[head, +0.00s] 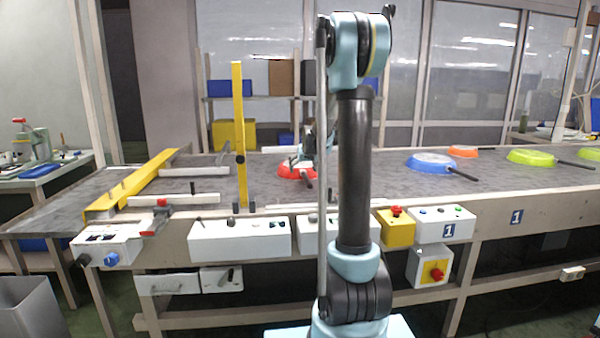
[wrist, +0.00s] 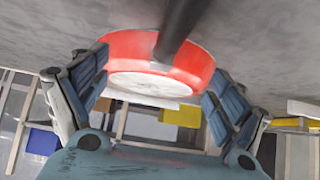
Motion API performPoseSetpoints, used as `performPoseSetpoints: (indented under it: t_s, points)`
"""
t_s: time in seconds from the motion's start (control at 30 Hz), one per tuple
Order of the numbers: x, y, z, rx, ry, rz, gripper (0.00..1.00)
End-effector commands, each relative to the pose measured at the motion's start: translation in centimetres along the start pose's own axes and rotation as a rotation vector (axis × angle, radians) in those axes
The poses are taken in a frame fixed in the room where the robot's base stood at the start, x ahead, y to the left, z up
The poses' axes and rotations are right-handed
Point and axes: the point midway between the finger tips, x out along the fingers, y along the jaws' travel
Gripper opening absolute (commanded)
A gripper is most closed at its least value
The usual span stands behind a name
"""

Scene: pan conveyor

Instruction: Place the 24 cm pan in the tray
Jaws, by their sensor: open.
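A red pan (head: 290,173) lies on the grey conveyor table, with its dark handle toward the front. It fills the upper middle of the wrist view (wrist: 125,50), handle running up out of the picture. My gripper (wrist: 155,90) is open, with one finger at each side of the pan and the pan not gripped. In the head view it is above and beside the red pan, partly hidden behind my arm. A blue pan (head: 431,161), an orange pan (head: 462,152) and a green pan (head: 528,157) lie farther right. No pan's size can be read, and I see no clear tray.
A yellow upright post (head: 239,130) stands left of the red pan, and a yellow bar (head: 130,185) crosses the table's left end. White control boxes (head: 240,238) line the front edge. A grey open bin (head: 30,308) stands at lower left.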

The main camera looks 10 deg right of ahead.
Motion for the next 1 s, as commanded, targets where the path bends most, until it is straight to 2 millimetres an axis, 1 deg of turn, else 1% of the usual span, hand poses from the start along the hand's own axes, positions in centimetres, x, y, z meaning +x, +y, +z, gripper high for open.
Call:
performPoseSetpoints:
  t_s: [0.3,0.4,0.53,0.77,0.8,0.97,1.0]
  points:
    - [3.4,-0.2,-0.3,0.000,0.000,0.000,0.89]
    - [4.2,-0.2,-0.3,0.000,0.000,0.000,0.89]
    - [4.8,-0.2,-0.3,0.000,0.000,0.000,0.89]
    - [4.9,-0.2,-0.3,0.000,0.000,0.000,0.89]
    - [4.9,-0.2,-0.3,0.000,0.000,0.000,0.87]
    - [4.9,-0.2,-0.3,0.000,0.000,0.000,0.51]
    - [4.9,-0.2,-0.3,0.000,0.000,0.000,0.42]
